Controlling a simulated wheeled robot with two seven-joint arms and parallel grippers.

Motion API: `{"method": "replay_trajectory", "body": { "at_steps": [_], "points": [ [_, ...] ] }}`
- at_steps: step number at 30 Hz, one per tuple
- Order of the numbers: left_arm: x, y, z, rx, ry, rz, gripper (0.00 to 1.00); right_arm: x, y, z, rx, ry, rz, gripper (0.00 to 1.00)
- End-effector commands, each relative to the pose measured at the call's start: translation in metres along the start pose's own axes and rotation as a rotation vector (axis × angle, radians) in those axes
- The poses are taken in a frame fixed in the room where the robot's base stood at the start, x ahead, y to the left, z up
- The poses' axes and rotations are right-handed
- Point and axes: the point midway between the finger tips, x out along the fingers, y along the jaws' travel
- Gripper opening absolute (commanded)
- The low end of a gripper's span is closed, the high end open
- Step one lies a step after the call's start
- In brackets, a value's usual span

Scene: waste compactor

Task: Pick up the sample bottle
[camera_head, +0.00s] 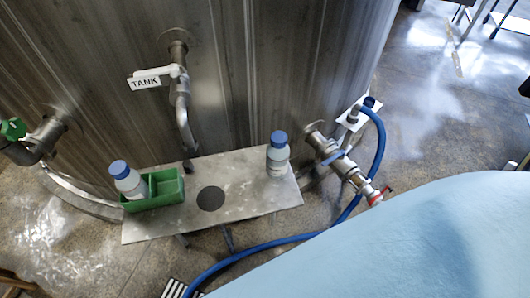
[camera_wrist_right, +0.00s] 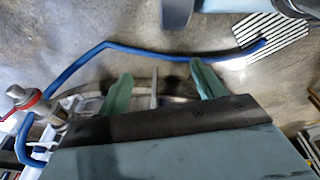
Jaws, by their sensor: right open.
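Two white sample bottles with blue caps show in the head view. One bottle (camera_head: 278,157) stands upright on the right end of a metal shelf (camera_head: 236,205) in front of the tank. The other bottle (camera_head: 128,181) sits in the left part of a green caddy (camera_head: 165,190) on the shelf's left end. My right gripper (camera_wrist_right: 161,72) shows in the right wrist view, with its two teal fingers apart and nothing between them. No bottle shows in that view. My left gripper is in neither view.
A tank (camera_head: 240,70) with a labelled tap (camera_head: 182,100) stands behind the shelf. A valve (camera_head: 345,168) with a red handle and a blue hose (camera_head: 260,243) are right of the shelf. The hose (camera_wrist_right: 150,52) also crosses the floor in the wrist view. A dark disc (camera_head: 211,199) marks the shelf's middle.

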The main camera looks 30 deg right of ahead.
Motion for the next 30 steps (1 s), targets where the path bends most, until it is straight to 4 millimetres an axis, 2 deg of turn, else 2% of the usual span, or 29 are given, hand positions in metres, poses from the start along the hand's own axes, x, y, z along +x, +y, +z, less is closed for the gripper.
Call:
{"method": "replay_trajectory", "body": {
  "at_steps": [1, 5, 6, 8, 9, 12, 15, 22, 24, 26, 30],
  "points": [
    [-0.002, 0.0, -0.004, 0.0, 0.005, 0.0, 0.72, -0.011, 0.013, -0.033, 0.008, 0.055, 0.021, 0.68],
    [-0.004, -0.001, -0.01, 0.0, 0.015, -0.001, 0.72, -0.048, 0.038, -0.105, 0.04, 0.177, 0.07, 0.68],
    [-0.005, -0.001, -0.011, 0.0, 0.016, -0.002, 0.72, -0.062, 0.044, -0.127, 0.052, 0.216, 0.082, 0.68],
    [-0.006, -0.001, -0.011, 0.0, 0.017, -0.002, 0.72, -0.087, 0.053, -0.157, 0.07, 0.276, 0.102, 0.68],
    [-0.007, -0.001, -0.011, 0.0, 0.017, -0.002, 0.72, -0.104, 0.058, -0.176, 0.083, 0.316, 0.114, 0.68],
    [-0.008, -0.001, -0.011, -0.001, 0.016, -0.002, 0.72, -0.151, 0.067, -0.217, 0.115, 0.414, 0.139, 0.68],
    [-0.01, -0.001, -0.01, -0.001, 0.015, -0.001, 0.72, -0.198, 0.073, -0.25, 0.148, 0.506, 0.155, 0.68],
    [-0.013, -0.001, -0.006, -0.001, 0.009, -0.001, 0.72, -0.303, 0.084, -0.311, 0.217, 0.781, 0.148, 0.68],
    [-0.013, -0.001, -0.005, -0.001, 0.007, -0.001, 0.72, -0.32, 0.085, -0.322, 0.227, 0.846, 0.13, 0.68],
    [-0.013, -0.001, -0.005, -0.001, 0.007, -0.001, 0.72, -0.328, 0.085, -0.328, 0.231, 0.88, 0.117, 0.68],
    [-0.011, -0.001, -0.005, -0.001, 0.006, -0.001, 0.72, -0.324, 0.087, -0.344, 0.234, 0.905, 0.108, 0.68]
  ]
}}
